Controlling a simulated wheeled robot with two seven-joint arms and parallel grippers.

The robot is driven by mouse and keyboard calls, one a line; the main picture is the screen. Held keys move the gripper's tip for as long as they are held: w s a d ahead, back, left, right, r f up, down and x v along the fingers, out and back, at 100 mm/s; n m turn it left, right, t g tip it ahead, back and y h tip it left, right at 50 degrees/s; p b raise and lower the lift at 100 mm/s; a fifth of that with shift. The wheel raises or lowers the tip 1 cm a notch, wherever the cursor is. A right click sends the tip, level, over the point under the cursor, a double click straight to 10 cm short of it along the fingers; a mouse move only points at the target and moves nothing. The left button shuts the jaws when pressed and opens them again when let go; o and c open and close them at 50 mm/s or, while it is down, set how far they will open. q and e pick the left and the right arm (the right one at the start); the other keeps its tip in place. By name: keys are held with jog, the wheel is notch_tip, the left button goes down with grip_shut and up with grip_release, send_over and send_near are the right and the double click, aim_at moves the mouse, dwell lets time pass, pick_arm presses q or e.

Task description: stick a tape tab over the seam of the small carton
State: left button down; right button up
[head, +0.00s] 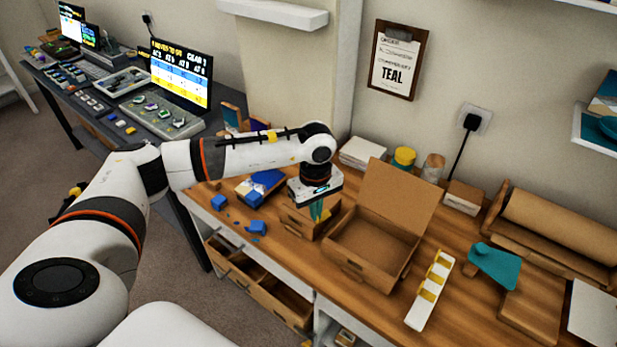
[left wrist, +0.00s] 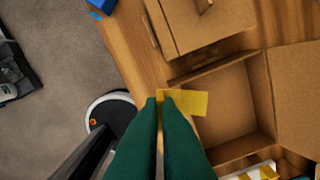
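The small carton (head: 298,221) is brown cardboard on the bench, left of a larger open carton (head: 362,240). My left gripper (head: 317,212) points down at the small carton's right side and partly hides it. In the left wrist view the green fingers (left wrist: 163,98) are shut on a yellow tape tab (left wrist: 190,103). The small carton (left wrist: 205,28) shows at the top there, and the tab appears beside it, overlapping the open carton's edge; I cannot tell whether it touches either. A white strip with yellow tabs (head: 421,312) lies right of the open carton. My right gripper is not in view.
The open carton's raised lid (head: 397,193) stands close right of the gripper. Blue pieces (head: 257,228) and a blue box (head: 260,185) lie to the left. A teal item (head: 494,264) and a cardboard roll (head: 560,225) are at the right.

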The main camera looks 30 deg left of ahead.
pick_arm(q)
jog(key=w+a+n+p, duration=0.2)
jog(key=w+a+n, duration=0.15)
jog(key=a, duration=0.25)
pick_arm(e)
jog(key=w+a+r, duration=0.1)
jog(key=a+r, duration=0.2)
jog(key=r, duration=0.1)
pick_arm(q)
notch_tip(320, 180, down, 7)
jog(key=n+b, duration=0.1)
jog(key=b, duration=0.3)
jog(key=shift+s+d, duration=0.25)
jog(key=shift+s, duration=0.05)
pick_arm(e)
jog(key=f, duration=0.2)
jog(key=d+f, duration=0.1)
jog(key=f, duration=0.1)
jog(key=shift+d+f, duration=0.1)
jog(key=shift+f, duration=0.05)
pick_arm(q)
jog(key=shift+r, duration=0.1)
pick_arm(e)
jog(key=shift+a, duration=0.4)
pick_arm(q)
jog(key=shift+f+b, duration=0.25)
jog(key=shift+b, duration=0.15)
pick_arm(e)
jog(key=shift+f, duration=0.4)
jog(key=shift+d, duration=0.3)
